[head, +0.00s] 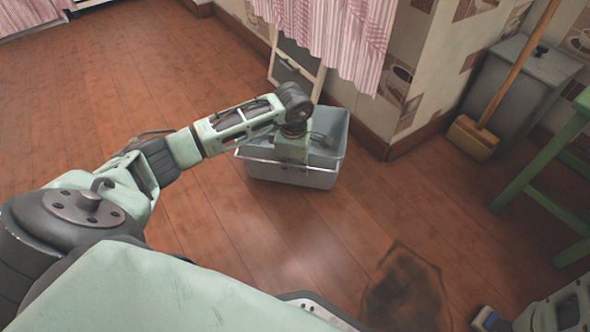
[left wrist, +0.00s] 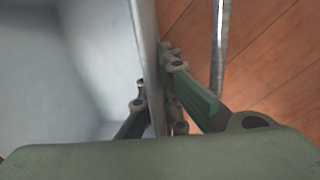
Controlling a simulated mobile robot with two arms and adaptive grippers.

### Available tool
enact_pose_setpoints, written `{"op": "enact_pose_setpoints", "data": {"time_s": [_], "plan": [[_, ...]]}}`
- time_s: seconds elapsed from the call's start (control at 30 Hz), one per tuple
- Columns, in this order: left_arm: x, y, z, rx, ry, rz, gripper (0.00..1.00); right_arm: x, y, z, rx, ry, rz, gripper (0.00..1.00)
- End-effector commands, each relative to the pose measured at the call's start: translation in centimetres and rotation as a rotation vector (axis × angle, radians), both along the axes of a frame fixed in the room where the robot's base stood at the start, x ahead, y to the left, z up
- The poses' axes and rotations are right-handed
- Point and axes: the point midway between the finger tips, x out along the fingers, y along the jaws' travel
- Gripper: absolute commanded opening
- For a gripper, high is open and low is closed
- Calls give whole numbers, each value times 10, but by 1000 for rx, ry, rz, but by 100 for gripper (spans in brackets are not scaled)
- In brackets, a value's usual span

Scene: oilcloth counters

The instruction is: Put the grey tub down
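The grey tub (head: 318,178) is an open, box-shaped container with a thin metal handle, low by the wall corner in the head view. Its bottom looks close to the floor, but I cannot tell whether it touches. My left gripper (head: 292,160) reaches down at the tub's near side. In the left wrist view the tub's wall (left wrist: 147,40) runs between the fingers of my left gripper (left wrist: 156,80), one inside and one outside, both seeming to press on it. The handle bar (left wrist: 220,45) shows to the right.
Wooden floor (head: 190,85) lies open left of and in front of the tub, with a dark stain (head: 404,290) at the front. A pink curtain (head: 345,35) hangs behind. A broom (head: 473,137), a grey bin (head: 530,80) and a green stool (head: 545,150) stand right.

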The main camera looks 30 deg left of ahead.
Motion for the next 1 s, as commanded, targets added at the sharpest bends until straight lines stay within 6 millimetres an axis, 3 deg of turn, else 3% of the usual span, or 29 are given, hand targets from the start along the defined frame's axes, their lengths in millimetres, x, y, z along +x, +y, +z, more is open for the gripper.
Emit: {"op": "enact_pose_setpoints", "data": {"time_s": [0.33, 0.77, 1.0], "plan": [[1, 0, -35, -2, -2, 1, 0, -1, 0, -36, -1, -1, 0, 40], [1, 1, -37, 0, -2, 1, 0, 0, 0, -37, -1, 0, 0, 40], [0, 0, -37, 0, 1, 1, 23, 0, 0, -36, -1, 0, 0, 40]]}}
